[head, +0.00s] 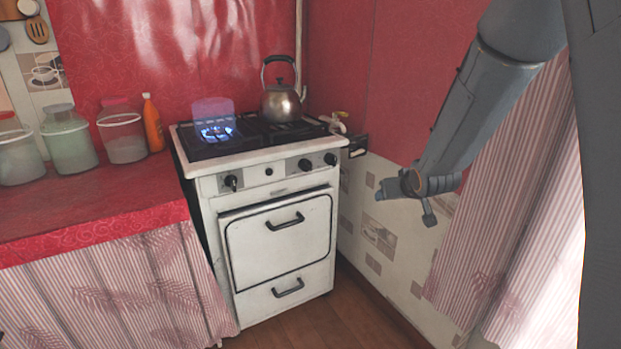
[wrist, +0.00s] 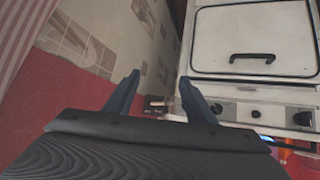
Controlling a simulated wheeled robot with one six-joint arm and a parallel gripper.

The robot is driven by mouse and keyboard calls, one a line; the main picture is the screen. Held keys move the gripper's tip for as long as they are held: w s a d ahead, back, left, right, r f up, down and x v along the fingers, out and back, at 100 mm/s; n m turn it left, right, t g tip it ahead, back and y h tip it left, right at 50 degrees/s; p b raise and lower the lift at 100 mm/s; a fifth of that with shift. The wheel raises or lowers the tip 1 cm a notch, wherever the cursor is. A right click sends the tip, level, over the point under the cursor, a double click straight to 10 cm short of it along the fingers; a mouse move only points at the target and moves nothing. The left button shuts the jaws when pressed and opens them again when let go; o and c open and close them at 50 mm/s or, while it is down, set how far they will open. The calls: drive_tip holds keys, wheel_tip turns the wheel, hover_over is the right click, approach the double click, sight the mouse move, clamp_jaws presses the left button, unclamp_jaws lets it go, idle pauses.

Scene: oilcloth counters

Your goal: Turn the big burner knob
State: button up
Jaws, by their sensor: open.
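The white stove (head: 262,195) has a front panel with several dark knobs: a left knob (head: 231,181), a small middle knob (head: 268,171) and two right knobs, one (head: 305,164) beside the other (head: 330,159). I cannot tell for sure which is the big burner knob. My gripper (head: 405,190) is in the air to the right of the stove, apart from it. In the wrist view, which shows the stove upside down, my gripper (wrist: 158,78) is open and empty. One knob (wrist: 217,108) shows beside the right finger, which may hide another.
A blue flame (head: 215,132) burns on the left burner. A metal kettle (head: 281,102) stands at the back right of the stovetop. A counter (head: 90,205) with jars and an orange bottle (head: 152,124) adjoins on the left; a tiled wall (head: 375,235) on the right. Floor shows in front.

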drive_tip(key=w+a+f+n+t+y+b, duration=0.2)
drive_tip(key=w+a+t+y, duration=0.15)
drive_tip(key=w+a, duration=0.55)
drive_tip(key=n+t+y+b, duration=0.1)
drive_tip(key=n+y+b, duration=0.15)
drive_tip(key=y, duration=0.25)
approach(309, 169)
drive_tip(key=w, duration=0.2)
drive_tip(key=x, duration=0.7)
drive_tip(key=shift+a+f, duration=0.1)
drive_tip(key=shift+a, duration=0.5)
drive_tip(key=c, duration=1)
